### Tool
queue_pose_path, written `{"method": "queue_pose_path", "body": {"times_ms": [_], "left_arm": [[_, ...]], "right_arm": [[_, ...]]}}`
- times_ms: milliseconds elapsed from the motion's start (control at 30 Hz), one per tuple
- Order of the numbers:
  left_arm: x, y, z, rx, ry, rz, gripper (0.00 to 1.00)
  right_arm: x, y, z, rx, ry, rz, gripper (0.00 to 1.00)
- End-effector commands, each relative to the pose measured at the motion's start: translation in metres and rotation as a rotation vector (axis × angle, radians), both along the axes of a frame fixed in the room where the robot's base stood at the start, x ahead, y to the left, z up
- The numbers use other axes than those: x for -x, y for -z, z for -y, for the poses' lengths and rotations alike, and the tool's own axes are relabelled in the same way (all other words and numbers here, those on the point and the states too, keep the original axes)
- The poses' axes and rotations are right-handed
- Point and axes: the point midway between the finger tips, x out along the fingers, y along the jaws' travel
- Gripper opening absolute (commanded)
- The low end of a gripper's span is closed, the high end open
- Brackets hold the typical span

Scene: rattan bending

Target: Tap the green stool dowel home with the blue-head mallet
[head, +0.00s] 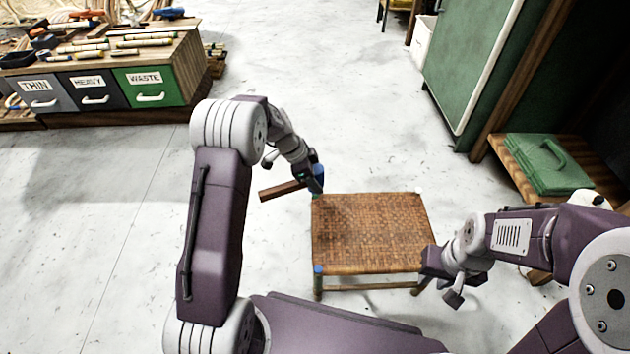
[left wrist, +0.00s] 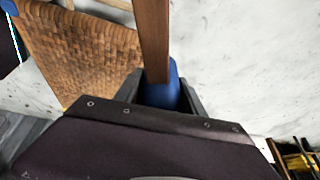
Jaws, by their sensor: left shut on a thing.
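The woven stool (head: 370,235) stands upright on the floor in the head view; its seat also fills the upper left of the left wrist view (left wrist: 85,50). My left gripper (head: 316,184) is at the stool's far left corner, shut on the mallet's blue head (left wrist: 162,92). The mallet's wooden handle (head: 281,190) sticks out to the left, clear of the seat. A small green spot, seemingly the green dowel (head: 316,196), shows just below the gripper; whether the mallet touches it cannot be told. A blue dowel (head: 318,269) tops the near left corner. My right gripper (head: 432,262) is at the near right corner, its fingers unclear.
A drawer bench (head: 95,90) with several tools on top stands at the back left. A green cabinet (head: 475,60) stands at the back right. A green case (head: 548,165) lies on a low wooden shelf at the right. The floor left of the stool is clear.

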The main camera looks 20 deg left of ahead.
Motion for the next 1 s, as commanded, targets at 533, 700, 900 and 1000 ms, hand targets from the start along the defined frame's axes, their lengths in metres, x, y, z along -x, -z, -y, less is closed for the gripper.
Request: {"method": "queue_pose_path", "body": {"times_ms": [533, 700, 900, 1000], "left_arm": [[0.0, -0.042, 0.0, 0.001, -0.001, 0.001, 0.0], [0.0, -0.051, 0.0, 0.0, 0.0, 0.0, 0.0], [0.0, -0.049, 0.0, 0.001, 0.0, 0.0, 0.0], [0.0, -0.049, 0.0, 0.001, 0.0, 0.0, 0.0]], "right_arm": [[0.0, -0.032, 0.0, 0.0, 0.0, 0.0, 0.27], [0.0, -0.038, 0.0, 0.0, 0.0, 0.0, 0.27], [0.0, -0.036, 0.0, 0.0, 0.0, 0.0, 0.27], [0.0, -0.036, 0.0, 0.0, 0.0, 0.0, 0.27]]}}
